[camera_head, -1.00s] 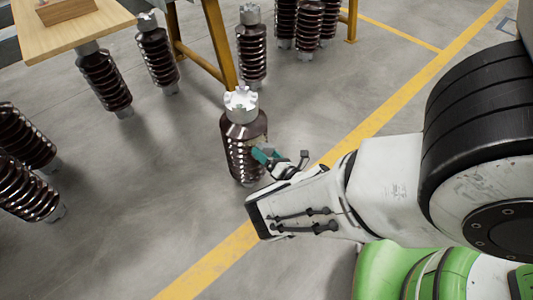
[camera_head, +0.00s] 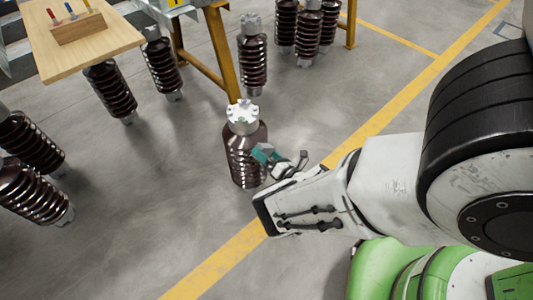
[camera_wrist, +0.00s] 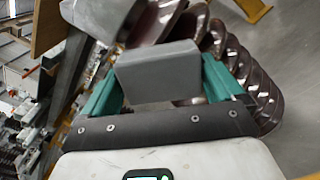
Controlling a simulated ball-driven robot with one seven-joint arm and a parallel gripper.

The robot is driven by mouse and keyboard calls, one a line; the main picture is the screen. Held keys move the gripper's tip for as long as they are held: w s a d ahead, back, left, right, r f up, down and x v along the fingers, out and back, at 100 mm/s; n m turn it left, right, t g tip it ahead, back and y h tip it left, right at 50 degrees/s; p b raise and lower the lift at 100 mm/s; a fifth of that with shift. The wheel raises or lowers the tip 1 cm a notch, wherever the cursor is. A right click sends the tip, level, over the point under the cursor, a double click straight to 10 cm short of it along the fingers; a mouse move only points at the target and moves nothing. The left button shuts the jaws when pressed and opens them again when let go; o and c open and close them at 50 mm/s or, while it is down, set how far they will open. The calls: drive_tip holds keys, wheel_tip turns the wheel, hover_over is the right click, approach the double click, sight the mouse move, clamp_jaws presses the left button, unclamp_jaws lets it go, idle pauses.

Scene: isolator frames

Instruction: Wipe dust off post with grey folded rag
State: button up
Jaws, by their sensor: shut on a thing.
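The post (camera_head: 243,160) is a dark brown ribbed insulator with a pale metal cap, standing upright on the floor in the middle of the head view. My gripper (camera_head: 267,155), with teal fingers, is at the post's right side, below the cap. In the wrist view my gripper (camera_wrist: 160,80) is shut on the grey folded rag (camera_wrist: 158,72), a smooth grey block between the fingers. The post's brown ribs (camera_wrist: 170,20) show right behind the rag there. I cannot tell whether the rag touches the post. The rag is not clear in the head view.
A wooden table (camera_head: 85,40) with a small block holding coloured-handled tools stands at upper left. Several similar insulators stand behind, such as one by the orange leg (camera_head: 252,60), and at left (camera_head: 30,190). A yellow line (camera_head: 375,125) crosses the floor.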

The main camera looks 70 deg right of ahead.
drive_tip(key=shift+r+p, duration=0.35)
drive_tip(key=shift+r, duration=0.25)
drive_tip(key=shift+f+b, duration=4.3)
drive_tip(key=shift+f, duration=1.15)
wheel_tip(320, 180, up, 11)
drive_tip(key=p, duration=1.2)
wheel_tip(320, 180, down, 7)
drive_tip(key=b, duration=0.6)
drive_tip(key=shift+w+r+p, duration=0.15)
drive_tip(key=shift+r+p, duration=3.2)
drive_tip(key=shift+r, duration=0.05)
